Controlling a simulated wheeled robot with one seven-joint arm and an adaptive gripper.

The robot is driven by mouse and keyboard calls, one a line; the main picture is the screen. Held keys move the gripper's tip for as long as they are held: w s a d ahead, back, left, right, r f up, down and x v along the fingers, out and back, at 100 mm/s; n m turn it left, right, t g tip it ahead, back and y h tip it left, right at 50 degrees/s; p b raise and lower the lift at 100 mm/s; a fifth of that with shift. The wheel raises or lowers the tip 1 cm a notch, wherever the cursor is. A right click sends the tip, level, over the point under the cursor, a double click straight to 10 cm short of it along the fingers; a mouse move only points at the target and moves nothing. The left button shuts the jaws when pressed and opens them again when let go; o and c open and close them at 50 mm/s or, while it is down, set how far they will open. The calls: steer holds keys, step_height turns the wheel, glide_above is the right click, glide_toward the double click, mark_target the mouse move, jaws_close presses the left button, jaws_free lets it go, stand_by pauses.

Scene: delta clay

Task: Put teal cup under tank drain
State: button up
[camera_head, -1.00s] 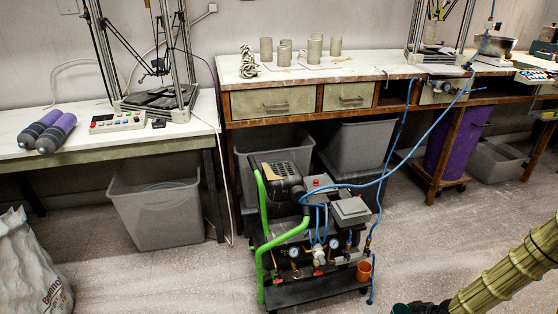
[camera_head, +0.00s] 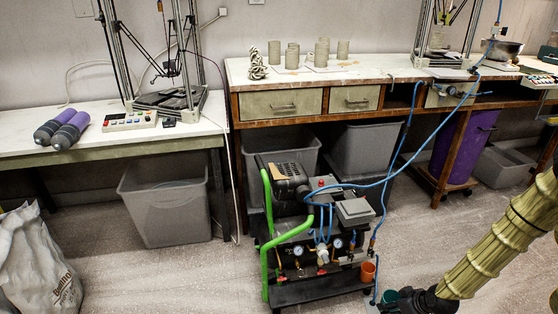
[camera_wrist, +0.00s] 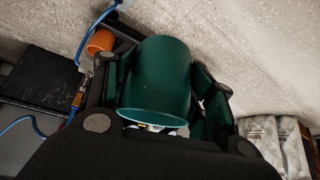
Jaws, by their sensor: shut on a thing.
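The teal cup (camera_wrist: 155,62) is held between the fingers of my gripper (camera_wrist: 163,82) in the wrist view, with its open rim toward the camera. My gripper (camera_head: 408,300) shows at the bottom edge of the head view, with a bit of the teal cup (camera_head: 388,296) at its left side. The compressor (camera_head: 318,240), with gauges and valves on its front, stands on the floor left of my gripper. The cup is apart from it. I cannot make out the tank drain itself.
An orange cup (camera_head: 368,272) is at the compressor's right front corner; it also shows in the wrist view (camera_wrist: 100,42). A blue hose (camera_head: 385,180) runs from the compressor up to the bench. Open floor (camera_head: 190,275) lies left of the compressor.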

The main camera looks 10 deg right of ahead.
steer(key=w+a+r+m+h, duration=0.1)
steer(key=w+a+r, duration=0.6)
steer(key=r, duration=0.5)
steer(key=w+a+r+m, duration=0.2)
steer(key=w+a+r, duration=0.6)
steer(key=a+r, duration=0.3)
steer(key=w+a+r+m+h, duration=0.1)
steer(key=w+a+r, duration=0.7)
steer(key=r, duration=0.7)
steer(key=shift+w+a+r+m+t+h, duration=0.2)
steer(key=shift+a+r+m+t+h, duration=0.1)
steer(key=shift+a, duration=0.75)
steer(key=shift+f, duration=0.1)
